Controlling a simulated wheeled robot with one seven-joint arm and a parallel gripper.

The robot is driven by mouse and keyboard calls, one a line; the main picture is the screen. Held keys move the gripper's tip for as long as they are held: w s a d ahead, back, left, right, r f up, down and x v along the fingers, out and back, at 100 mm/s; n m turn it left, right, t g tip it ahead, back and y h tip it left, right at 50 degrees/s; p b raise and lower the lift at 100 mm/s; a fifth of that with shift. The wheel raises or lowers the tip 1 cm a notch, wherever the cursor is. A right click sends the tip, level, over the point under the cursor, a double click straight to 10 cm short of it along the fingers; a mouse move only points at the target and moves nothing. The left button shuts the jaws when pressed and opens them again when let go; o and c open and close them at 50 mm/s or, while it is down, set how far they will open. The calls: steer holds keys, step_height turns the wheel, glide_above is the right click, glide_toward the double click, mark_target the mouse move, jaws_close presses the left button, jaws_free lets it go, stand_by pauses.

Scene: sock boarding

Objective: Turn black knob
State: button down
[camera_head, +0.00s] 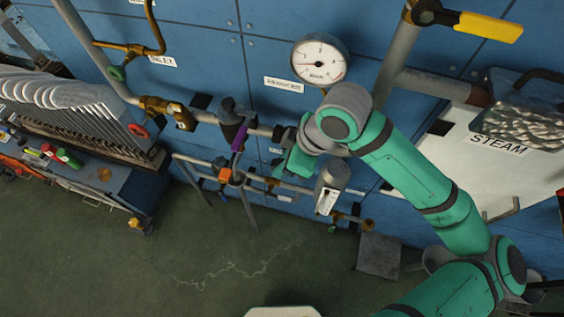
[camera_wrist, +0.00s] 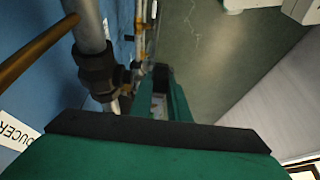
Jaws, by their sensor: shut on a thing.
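My gripper (camera_head: 284,160) is at the pipe right of centre in the head view, just below the gauge. A black fitting (camera_head: 281,134) on that pipe shows beside its fingers. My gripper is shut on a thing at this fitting. The fingers and wrist mostly hide what is held, so I cannot see the black knob's outline or its angle.
A round gauge (camera_head: 319,61) stands just above my wrist. A dark valve body (camera_head: 234,122) with a purple part is to the left on the pipe. A grey cylinder (camera_head: 331,187) hangs close below right. The floor (camera_head: 210,255) in front is clear.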

steer(key=y, duration=0.1)
steer(key=t+y, duration=0.1)
steer(key=y, duration=0.1)
steer(key=shift+d, duration=0.25)
steer(key=shift+d+f+t+y, duration=0.15)
steer(key=shift+t+y, duration=0.55)
steer(key=shift+y, duration=1.1)
steer(key=c, duration=1.7)
jaws_free()
steer(key=shift+s, duration=0.1)
